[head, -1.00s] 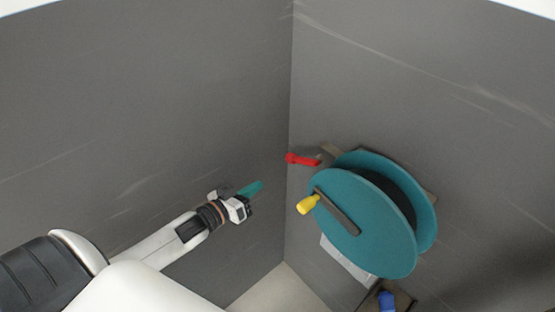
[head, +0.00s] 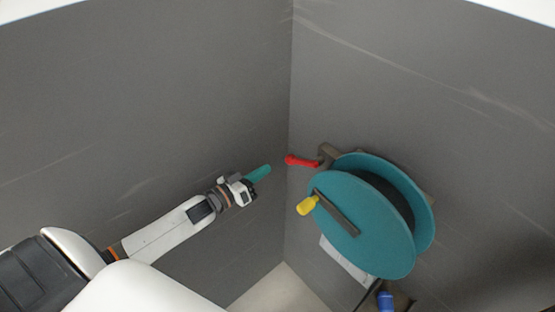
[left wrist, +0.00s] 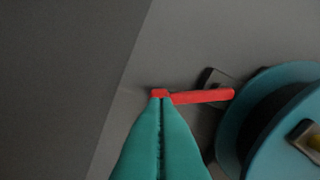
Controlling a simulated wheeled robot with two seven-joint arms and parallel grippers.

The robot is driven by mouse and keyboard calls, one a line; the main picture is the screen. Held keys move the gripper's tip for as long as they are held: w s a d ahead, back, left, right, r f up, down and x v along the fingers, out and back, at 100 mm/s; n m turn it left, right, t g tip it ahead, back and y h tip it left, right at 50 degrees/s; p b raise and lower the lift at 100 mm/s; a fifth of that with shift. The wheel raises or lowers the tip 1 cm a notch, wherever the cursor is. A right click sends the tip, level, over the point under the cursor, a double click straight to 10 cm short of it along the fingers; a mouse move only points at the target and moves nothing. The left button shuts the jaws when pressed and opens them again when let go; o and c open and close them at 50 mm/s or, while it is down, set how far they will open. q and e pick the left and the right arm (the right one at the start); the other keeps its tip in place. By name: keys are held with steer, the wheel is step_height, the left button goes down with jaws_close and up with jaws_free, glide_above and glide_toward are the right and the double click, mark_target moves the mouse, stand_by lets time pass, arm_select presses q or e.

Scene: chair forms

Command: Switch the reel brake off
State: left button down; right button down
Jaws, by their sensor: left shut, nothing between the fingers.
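The red brake lever (head: 300,160) sticks out to the left from a dark bracket (head: 327,155) at the upper left of the teal reel (head: 350,222). It also shows in the left wrist view (left wrist: 203,96), lying nearly level. My left gripper (head: 266,169) has teal fingers and is shut and empty. It is just left of the lever's free end in the head view. In the left wrist view its fingertips (left wrist: 161,98) overlap the lever's left end; I cannot tell whether they touch it. My right gripper is not in view.
A yellow crank knob (head: 307,206) stands out from the reel's front face. A white label (head: 345,262) and a blue part (head: 386,301) are below the reel. Two grey walls meet in a corner left of the reel.

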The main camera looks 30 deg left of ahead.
mark_target(287, 160)
arm_select(q)
steer(key=p+x, duration=0.1)
steer(key=x, duration=0.5)
steer(key=shift+d, duration=0.1)
stand_by(0.3)
steer(key=shift+f+n, duration=0.25)
steer(key=shift+n, duration=0.15)
steer(key=shift+s+d+f+n, duration=0.1)
steer(key=shift+d+f+n, duration=0.05)
steer(key=shift+f+n, duration=0.2)
steer(key=s+d+f+n+b, duration=0.1)
steer(key=d+f+n, duration=0.3)
steer(key=n, duration=0.5)
steer(key=shift+s+d+f+b, duration=0.4)
steer(key=shift+s+d, duration=0.05)
steer(key=shift+d, duration=0.3)
